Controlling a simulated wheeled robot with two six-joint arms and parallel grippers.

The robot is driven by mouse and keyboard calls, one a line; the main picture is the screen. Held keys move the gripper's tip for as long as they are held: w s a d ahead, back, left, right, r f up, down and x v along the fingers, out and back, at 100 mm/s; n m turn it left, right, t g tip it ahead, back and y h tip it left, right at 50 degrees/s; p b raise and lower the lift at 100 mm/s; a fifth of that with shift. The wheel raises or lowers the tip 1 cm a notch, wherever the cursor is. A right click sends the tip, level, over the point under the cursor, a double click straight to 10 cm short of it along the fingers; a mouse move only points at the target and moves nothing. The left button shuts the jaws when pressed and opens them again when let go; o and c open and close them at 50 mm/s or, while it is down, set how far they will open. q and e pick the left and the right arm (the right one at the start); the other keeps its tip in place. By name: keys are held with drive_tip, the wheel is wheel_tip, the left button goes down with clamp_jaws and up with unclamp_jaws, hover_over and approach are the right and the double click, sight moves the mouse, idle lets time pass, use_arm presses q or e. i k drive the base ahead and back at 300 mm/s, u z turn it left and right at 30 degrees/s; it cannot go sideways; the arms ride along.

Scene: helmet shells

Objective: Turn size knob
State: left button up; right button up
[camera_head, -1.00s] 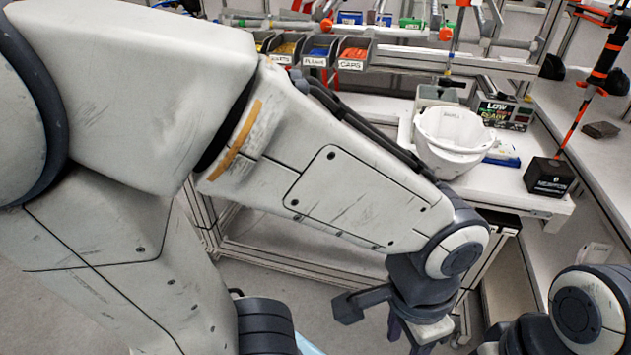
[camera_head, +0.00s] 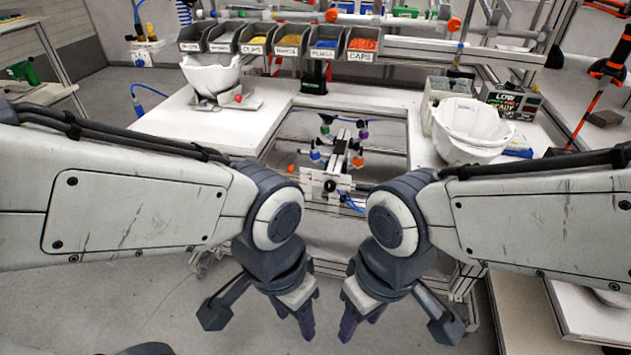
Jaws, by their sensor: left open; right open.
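A fixture (camera_head: 341,160) with a dark slide and several small coloured knobs stands in the recess at the middle of the bench. A black round knob (camera_head: 330,185) is on its front; I cannot tell whether this is the size knob. My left gripper (camera_head: 293,322) and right gripper (camera_head: 360,322) hang in front of the bench, nearer to me than the fixture. Both are open and empty, pointing down. One white helmet shell (camera_head: 211,76) sits on a stand on the left bench top. Another white shell (camera_head: 470,128) rests on the right bench top.
Labelled parts bins (camera_head: 362,44) line the back of the bench. A box display (camera_head: 511,100) stands behind the right shell. A black and orange post (camera_head: 594,90) is at the far right. The left bench top (camera_head: 185,118) has free room.

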sight(329, 185)
drive_tip(key=z, duration=1.4)
drive_tip(key=k, duration=1)
drive_tip(key=u, duration=1.05)
drive_tip(key=i, duration=0.5)
drive_tip(key=u, duration=0.05)
